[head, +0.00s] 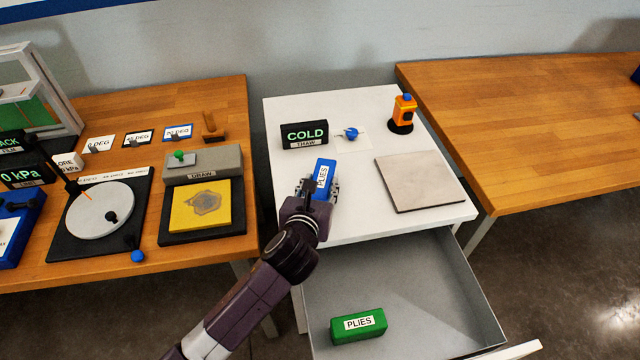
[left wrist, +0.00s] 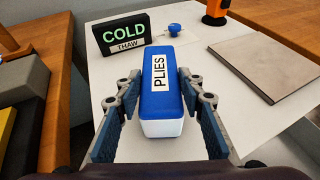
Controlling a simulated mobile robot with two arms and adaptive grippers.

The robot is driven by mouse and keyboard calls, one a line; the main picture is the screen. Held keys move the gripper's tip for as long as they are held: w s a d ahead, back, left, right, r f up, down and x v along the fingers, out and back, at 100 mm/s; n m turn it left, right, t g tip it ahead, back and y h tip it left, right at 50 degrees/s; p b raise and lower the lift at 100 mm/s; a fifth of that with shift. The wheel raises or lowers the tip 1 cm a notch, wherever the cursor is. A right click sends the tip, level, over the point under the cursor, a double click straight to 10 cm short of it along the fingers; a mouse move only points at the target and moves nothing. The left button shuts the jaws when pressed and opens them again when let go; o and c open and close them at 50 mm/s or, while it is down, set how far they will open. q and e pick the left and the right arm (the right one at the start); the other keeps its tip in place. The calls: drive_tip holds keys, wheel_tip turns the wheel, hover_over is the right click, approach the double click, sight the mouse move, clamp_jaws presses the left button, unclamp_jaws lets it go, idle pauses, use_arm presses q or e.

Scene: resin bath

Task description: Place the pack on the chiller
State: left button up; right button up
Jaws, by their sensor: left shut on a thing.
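My left gripper (head: 319,190) is shut on a blue pack (head: 325,172) with a white label reading PLIES. In the left wrist view the pack (left wrist: 158,75) lies lengthwise between the two finger pads, and its near end is white. The gripper holds it over the left part of the white table; whether it touches the top I cannot tell. A flat grey plate (head: 418,182), which may be the chiller, lies to the right of the pack, clear of it. A black display reading COLD and THAW (head: 304,134) stands behind the pack. My right gripper is not in view.
A blue knob (head: 351,133) and an orange device (head: 403,113) stand at the back of the white table (head: 365,221). The drawer (head: 425,290) below is open with a green PLIES pack (head: 358,325) inside. A crowded wooden bench (head: 215,95) stands left.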

use_arm(q)
drive_tip(key=o, duration=1.3)
drive_tip(key=shift+f, duration=0.1)
drive_tip(key=shift+o, duration=0.2)
drive_tip(key=shift+s+r, duration=0.2)
drive_tip(key=v, duration=1.1)
drive_tip(key=shift+s+r, duration=0.2)
drive_tip(key=shift+s, duration=0.05)
drive_tip(key=shift+a, duration=0.15)
